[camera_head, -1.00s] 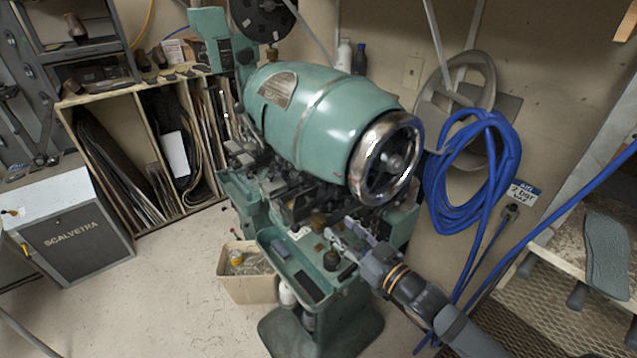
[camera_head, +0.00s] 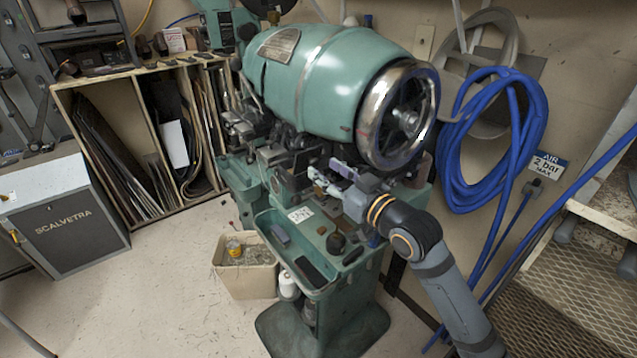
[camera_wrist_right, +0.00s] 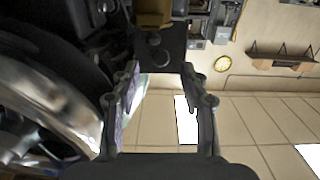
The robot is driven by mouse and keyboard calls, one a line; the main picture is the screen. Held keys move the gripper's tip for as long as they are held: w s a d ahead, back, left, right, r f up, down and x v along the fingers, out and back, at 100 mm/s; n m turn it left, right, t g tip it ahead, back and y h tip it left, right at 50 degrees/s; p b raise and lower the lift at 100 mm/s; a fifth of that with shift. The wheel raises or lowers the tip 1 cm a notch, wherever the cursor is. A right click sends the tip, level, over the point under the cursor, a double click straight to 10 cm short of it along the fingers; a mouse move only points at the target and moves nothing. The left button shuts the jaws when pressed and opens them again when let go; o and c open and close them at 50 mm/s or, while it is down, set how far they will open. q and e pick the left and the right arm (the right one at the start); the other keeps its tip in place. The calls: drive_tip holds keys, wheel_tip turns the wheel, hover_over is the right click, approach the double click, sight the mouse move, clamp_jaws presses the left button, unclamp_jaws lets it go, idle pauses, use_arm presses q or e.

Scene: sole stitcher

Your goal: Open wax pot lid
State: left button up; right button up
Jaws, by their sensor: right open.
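The green sole stitcher (camera_head: 325,85) stands in the middle of the head view, with a metal handwheel (camera_head: 398,115) at its right end. My right gripper (camera_head: 327,176) is below the drum, close to the machine's working parts. It is open, with nothing between its fingers. In the right wrist view, its fingers (camera_wrist_right: 162,85) point towards a dark block (camera_wrist_right: 160,45) with round knobs, just beyond the tips; a brass-coloured part (camera_wrist_right: 153,14) is above it. I cannot tell whether this is the wax pot or its lid. My left gripper is out of view.
The machine's green tray (camera_head: 275,225) holds a dark round pot-like piece (camera_head: 335,242) and small items, below my right gripper. The handwheel rim is close beside the gripper. A bin (camera_head: 245,275) stands on the floor; blue hose (camera_head: 530,110) hangs at right.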

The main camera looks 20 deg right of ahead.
sight(316, 163)
drive_tip(key=x, duration=0.3)
drive_tip(key=shift+w, duration=0.15)
drive_tip(key=shift+w+a, duration=0.1)
drive_tip(key=shift+w, duration=0.05)
drive_tip(key=shift+c, duration=0.5)
drive_tip(key=c, duration=0.5)
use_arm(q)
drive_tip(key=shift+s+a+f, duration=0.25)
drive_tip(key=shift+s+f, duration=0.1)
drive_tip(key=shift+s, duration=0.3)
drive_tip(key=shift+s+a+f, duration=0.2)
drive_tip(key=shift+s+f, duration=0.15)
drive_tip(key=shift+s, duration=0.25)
use_arm(e)
clamp_jaws()
